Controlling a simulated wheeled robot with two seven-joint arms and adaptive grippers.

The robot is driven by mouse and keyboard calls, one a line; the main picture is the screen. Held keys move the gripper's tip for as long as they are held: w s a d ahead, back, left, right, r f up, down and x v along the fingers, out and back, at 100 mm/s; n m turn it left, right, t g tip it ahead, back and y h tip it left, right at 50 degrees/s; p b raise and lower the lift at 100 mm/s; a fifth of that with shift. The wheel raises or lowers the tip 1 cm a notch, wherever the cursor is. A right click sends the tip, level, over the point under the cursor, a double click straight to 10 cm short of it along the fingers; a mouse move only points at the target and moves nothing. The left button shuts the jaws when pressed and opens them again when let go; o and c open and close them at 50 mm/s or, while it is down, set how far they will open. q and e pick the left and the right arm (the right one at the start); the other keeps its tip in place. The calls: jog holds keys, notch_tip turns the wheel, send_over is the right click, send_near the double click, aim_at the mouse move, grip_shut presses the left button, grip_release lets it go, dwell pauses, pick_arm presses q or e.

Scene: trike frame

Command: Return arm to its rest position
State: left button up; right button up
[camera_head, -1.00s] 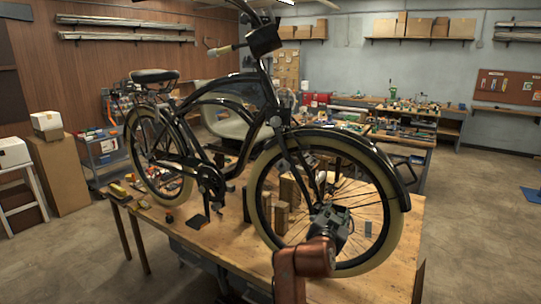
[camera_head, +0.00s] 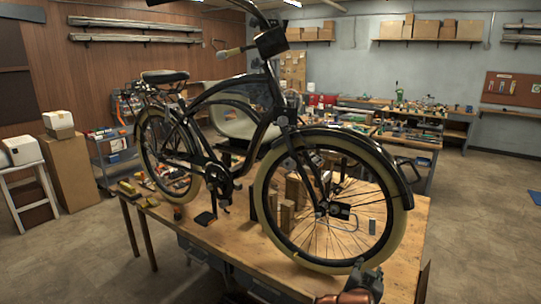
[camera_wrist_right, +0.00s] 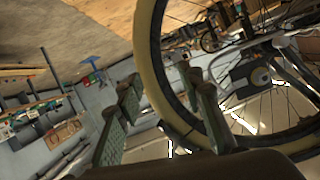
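My right arm shows at the bottom of the head view as a copper-coloured link. My right gripper (camera_head: 366,276) is low, by the lower part of the bicycle's front wheel (camera_head: 258,203). In the right wrist view the two green-padded fingers of the right gripper (camera_wrist_right: 165,98) are apart with nothing held between them. The wheel's cream tyre (camera_wrist_right: 150,60) passes behind the fingers in that view. I cannot tell whether they touch it. The black bicycle (camera_head: 222,100) stands upright over the wooden workbench (camera_head: 245,245). My left gripper is not in view.
Wooden blocks (camera_head: 294,190) and small tools lie on the bench around the wheels. A tool cart (camera_head: 115,160), a cardboard box (camera_head: 68,172) and a white stool (camera_head: 28,185) stand at the left. Floor (camera_head: 480,235) at the right is mostly open.

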jog(key=s+d+f+n+g+y, duration=0.15)
jog(key=s+d+f, duration=0.25)
jog(key=s+f, duration=0.85)
jog(key=s+d+f+n+g+y, duration=0.1)
jog(key=s+d+f+n+g, duration=0.2)
jog(key=s+f, duration=0.95)
jog(key=s+a+f+n+g+y, duration=0.1)
jog(key=s+f+g, duration=0.1)
jog(key=s+f, duration=0.5)
jog(key=s+a+f+n+g+y, duration=0.1)
jog(key=s+f+g, duration=0.1)
jog(key=s, duration=0.9)
jog(key=s+a+f+n+g+y, duration=0.1)
jog(key=s+f+n, duration=0.1)
jog(key=s+f, duration=0.5)
jog(key=s+a+f+g, duration=0.1)
jog(key=s+f, duration=0.1)
jog(key=f, duration=1)
jog(key=s+a+f, duration=0.1)
jog(key=s+f, duration=0.1)
jog(key=f, duration=1)
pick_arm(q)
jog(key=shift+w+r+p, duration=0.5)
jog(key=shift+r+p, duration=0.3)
pick_arm(e)
jog(key=s+f+g, duration=0.1)
jog(key=s+f, duration=1.7)
jog(key=s, duration=0.3)
jog(key=shift+n+g+y, duration=0.35)
jog(key=shift+y, duration=0.1)
